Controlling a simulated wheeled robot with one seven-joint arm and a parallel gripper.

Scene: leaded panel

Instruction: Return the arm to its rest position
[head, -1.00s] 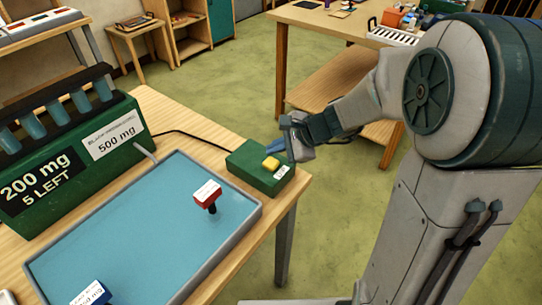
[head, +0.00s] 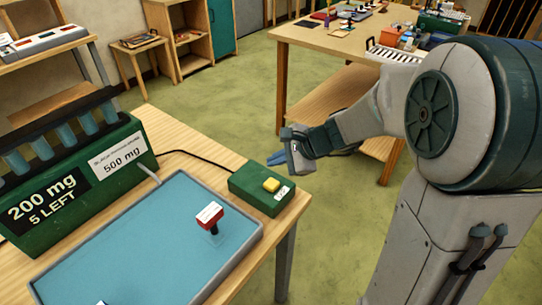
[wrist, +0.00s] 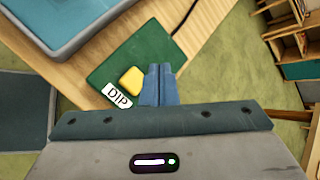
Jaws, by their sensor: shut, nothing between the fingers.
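My gripper (head: 278,157) has blue fingers that are shut and empty. In the head view it hangs in the air just beyond the green button box, close to the table's right edge. In the wrist view the shut fingers (wrist: 158,84) overlap the edge of the green box (wrist: 135,60) with its yellow button (wrist: 131,80) and a white "DIP" label. The box also shows in the head view (head: 250,188), with its yellow button (head: 271,185) on top. My arm reaches in from the right side of the head view.
A grey-rimmed blue tray (head: 150,240) holds a red-and-white handled piece (head: 209,216). A green dispenser (head: 70,195) reading "200 mg 5 LEFT" stands at the left. A wooden table (head: 330,42) with tools stands behind. Green floor lies open between the tables.

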